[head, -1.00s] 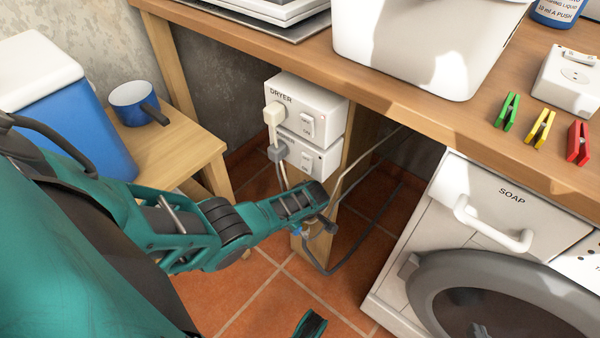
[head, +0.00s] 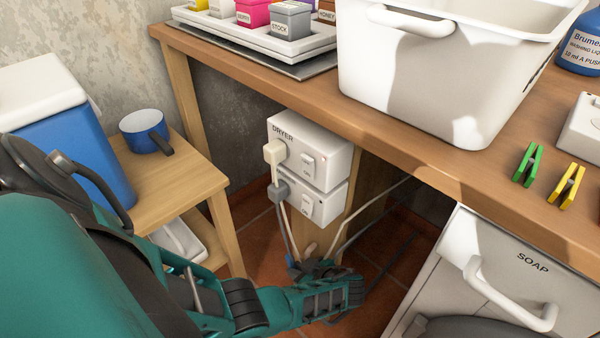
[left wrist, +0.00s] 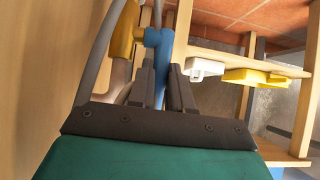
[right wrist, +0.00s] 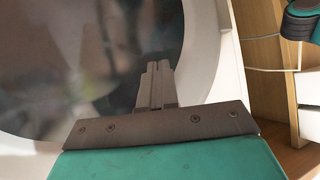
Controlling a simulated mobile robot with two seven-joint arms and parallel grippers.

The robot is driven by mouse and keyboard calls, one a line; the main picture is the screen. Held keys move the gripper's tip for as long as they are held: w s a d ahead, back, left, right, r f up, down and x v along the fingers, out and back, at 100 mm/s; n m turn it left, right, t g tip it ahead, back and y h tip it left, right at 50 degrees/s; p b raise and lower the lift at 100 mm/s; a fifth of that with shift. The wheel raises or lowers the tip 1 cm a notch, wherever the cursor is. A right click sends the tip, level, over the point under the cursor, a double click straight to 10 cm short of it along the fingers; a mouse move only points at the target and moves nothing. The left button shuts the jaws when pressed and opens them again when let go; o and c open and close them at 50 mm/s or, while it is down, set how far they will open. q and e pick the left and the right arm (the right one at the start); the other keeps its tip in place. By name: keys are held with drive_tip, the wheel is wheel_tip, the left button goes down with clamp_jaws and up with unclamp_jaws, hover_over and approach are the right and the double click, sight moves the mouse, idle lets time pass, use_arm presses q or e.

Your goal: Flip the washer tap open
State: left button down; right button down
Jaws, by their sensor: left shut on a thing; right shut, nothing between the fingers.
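The washer tap shows in the left wrist view as a brass-yellow body (left wrist: 124,38) with a blue lever (left wrist: 155,40) beside it. My left gripper (left wrist: 160,78) has its two dark fingers closed on the blue lever's stem. In the head view my left gripper (head: 312,268) is low beside the wooden post under the bench, below the dryer switch boxes; a bit of blue (head: 293,268) shows there and the rest of the tap is mostly hidden. My right gripper (right wrist: 157,70) is shut and empty in front of the washer's round door (right wrist: 90,55).
A dryer switch box (head: 310,150) and another box (head: 308,197) with plugs and cables are on the post. A wooden stool (head: 180,185) with a blue mug (head: 144,132) stands left. The bench (head: 400,130) overhangs; the soap drawer (head: 500,270) is right.

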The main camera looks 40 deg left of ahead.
use_arm(q)
drive_tip(key=shift+s+d+f+y+b, duration=0.1)
drive_tip(key=shift+d+f+y+b, duration=0.2)
drive_tip(key=shift+y+b, duration=0.4)
use_arm(e)
drive_tip(key=shift+w+a+r, duration=0.1)
drive_tip(key=shift+w+a, duration=0.2)
drive_tip(key=shift+a, duration=0.1)
use_arm(q)
drive_tip(key=shift+r, duration=0.15)
use_arm(e)
drive_tip(key=shift+w+r, duration=0.15)
use_arm(q)
drive_tip(key=c, duration=1.3)
unclamp_jaws()
drive_tip(key=shift+o, duration=1.3)
use_arm(e)
drive_tip(key=shift+d, duration=0.15)
use_arm(q)
drive_tip(key=shift+r, duration=0.1)
